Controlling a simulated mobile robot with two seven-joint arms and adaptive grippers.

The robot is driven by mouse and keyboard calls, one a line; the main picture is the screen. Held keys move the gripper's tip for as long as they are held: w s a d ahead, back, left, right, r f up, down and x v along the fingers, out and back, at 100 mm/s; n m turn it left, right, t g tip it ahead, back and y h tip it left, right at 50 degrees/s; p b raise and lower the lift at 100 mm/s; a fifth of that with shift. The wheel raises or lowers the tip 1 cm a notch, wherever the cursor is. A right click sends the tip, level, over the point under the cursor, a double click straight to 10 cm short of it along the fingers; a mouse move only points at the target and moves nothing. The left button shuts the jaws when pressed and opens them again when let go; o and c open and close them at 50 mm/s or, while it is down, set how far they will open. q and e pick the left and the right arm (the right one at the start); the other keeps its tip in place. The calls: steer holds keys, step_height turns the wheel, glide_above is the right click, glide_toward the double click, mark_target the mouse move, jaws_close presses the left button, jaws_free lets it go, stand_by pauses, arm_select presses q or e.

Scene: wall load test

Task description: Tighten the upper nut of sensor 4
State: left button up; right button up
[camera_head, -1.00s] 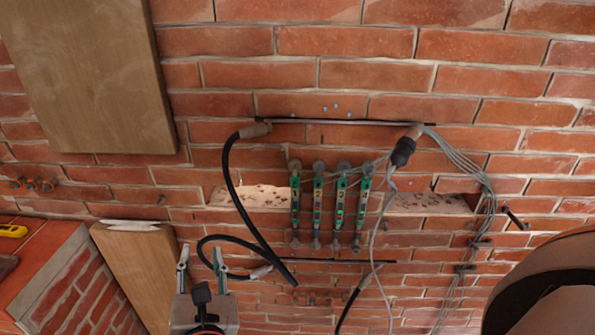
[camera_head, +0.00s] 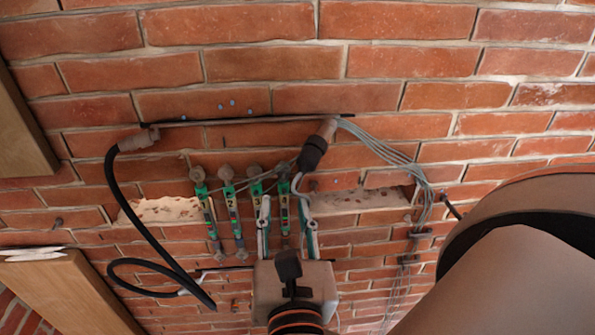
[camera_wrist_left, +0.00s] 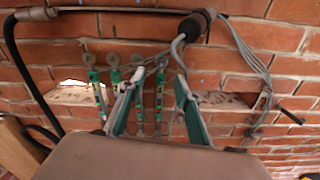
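Several slim green sensors hang upright in a row on the brick wall, each with a round nut at its top and bottom. The rightmost, which I take to be sensor 4 (camera_head: 284,208), also shows in the left wrist view (camera_wrist_left: 160,92). Its upper nut (camera_head: 283,169) is at the top, near grey wires, and shows in the left wrist view (camera_wrist_left: 162,60). My left gripper (camera_head: 285,205) is open and empty, its fingers either side of the rightmost sensor in the picture, tips below the upper nut. I see no contact. My right gripper is out of view.
A thick black cable (camera_head: 124,190) loops at the left. A black connector (camera_head: 313,153) with a grey cable hangs just right of the upper nut. Thin wires (camera_head: 390,155) run down the right. A wooden board (camera_head: 62,285) stands lower left.

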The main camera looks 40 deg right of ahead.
mark_target(284, 178)
arm_select(q)
steer(key=shift+p+x, duration=0.65)
steer(key=shift+x, duration=3.3)
steer(key=shift+s+d, duration=0.1)
steer(key=shift+d, duration=0.05)
jaws_close()
